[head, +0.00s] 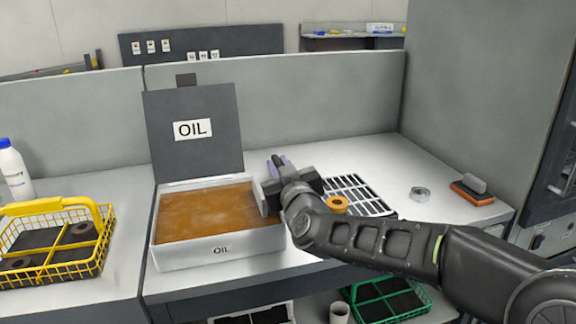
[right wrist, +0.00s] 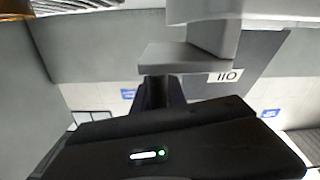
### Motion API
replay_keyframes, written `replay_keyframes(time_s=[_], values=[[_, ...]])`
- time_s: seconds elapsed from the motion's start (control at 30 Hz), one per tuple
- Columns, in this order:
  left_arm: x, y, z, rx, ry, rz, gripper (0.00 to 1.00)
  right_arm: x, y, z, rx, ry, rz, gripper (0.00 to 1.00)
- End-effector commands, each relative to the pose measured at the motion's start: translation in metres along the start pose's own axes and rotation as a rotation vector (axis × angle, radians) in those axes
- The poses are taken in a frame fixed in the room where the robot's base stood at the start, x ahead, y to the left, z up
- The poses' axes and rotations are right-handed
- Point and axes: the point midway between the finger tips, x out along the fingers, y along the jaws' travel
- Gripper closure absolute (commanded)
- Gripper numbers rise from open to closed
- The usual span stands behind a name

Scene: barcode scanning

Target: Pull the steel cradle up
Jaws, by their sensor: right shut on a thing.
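The oil tank (head: 215,250) is a white box labelled OIL, filled with brown oil (head: 205,212), its dark lid (head: 195,150) standing open. My right gripper (head: 277,178) is at the tank's right edge. It is shut on a grey metal piece, seemingly the handle of the steel cradle (head: 261,200). In the right wrist view the grey handle (right wrist: 178,60) meets the dark jaws of my right gripper (right wrist: 155,90). The rest of the cradle is not visible; oil or my arm may hide it. My left gripper is not in view.
A yellow wire basket (head: 75,208) with dark rings stands at the left by a white bottle (head: 13,170). Right of my gripper are a slatted rack (head: 362,193) and an orange ring (head: 337,204). A green crate (head: 385,303) is below.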

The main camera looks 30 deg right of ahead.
Motion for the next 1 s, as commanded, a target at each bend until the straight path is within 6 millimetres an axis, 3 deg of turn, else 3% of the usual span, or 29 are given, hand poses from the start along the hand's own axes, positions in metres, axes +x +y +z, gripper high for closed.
replay_keyframes(time_s=[0.03, 0.47, 0.8, 1.0], values=[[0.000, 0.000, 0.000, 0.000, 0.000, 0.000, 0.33, 0.001, 0.009, -0.002, 0.001, 0.005, 0.017, 1.00], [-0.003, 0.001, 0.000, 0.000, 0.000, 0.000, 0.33, 0.001, 0.011, -0.005, 0.001, 0.006, 0.022, 1.00], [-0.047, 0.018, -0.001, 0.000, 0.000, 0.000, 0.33, 0.001, 0.025, -0.059, 0.001, 0.007, 0.027, 1.00], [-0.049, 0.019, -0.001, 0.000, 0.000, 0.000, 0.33, 0.000, 0.025, -0.063, 0.002, 0.007, 0.025, 1.00]])
